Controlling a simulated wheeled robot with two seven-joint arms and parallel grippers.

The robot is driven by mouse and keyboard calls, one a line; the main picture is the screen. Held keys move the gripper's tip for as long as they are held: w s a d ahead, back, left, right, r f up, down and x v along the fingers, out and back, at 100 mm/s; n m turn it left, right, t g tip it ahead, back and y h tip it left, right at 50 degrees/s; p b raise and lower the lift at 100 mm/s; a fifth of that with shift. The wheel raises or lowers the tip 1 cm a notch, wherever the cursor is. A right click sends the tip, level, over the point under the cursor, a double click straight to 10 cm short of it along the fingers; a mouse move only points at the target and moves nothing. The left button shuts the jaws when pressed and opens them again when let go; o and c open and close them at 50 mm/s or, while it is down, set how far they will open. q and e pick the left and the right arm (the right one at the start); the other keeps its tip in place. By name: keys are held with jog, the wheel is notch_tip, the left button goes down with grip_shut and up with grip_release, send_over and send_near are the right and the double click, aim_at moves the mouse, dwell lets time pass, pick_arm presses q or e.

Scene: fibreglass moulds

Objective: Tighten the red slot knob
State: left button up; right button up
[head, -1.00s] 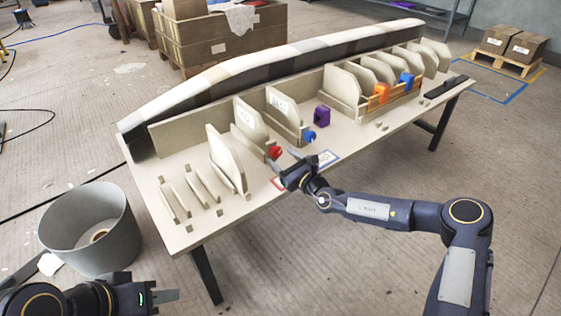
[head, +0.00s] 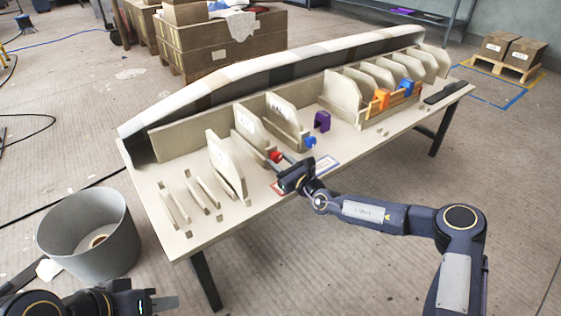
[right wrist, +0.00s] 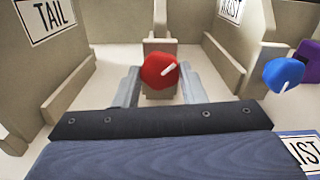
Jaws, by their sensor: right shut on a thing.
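The red slot knob (head: 276,156) sits at the front end of a slot on the table, between two upright boards. In the right wrist view the red knob (right wrist: 158,70) has a white mark that slants up to the right. My right gripper (head: 283,163) reaches it from the front, and its two fingers (right wrist: 160,86) stand on either side of the knob. It is shut on the knob. My left gripper (head: 165,302) is at the bottom left, away from the table. Its finger gap cannot be made out.
A blue knob (head: 310,142) and a purple clamp-like piece (head: 322,121) are to the right of the red knob. The "TAIL" board (right wrist: 45,15) rises close on the left. A grey bin (head: 85,240) stands left of the table (head: 290,207).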

jog(key=m+p, duration=0.1)
jog(key=p, duration=0.2)
jog(key=m+p, duration=0.2)
jog(key=p, duration=0.1)
jog(key=shift+a+r+m, duration=0.1)
jog(key=shift+r+m, duration=0.2)
jog(key=shift+f+m+p, duration=0.15)
jog(key=shift+m+p, duration=0.75)
jog(key=shift+p, duration=0.2)
jog(key=shift+s+f+m+p, duration=0.1)
jog(key=shift+m+p, duration=0.4)
jog(key=shift+m, duration=0.1)
jog(key=o, duration=1)
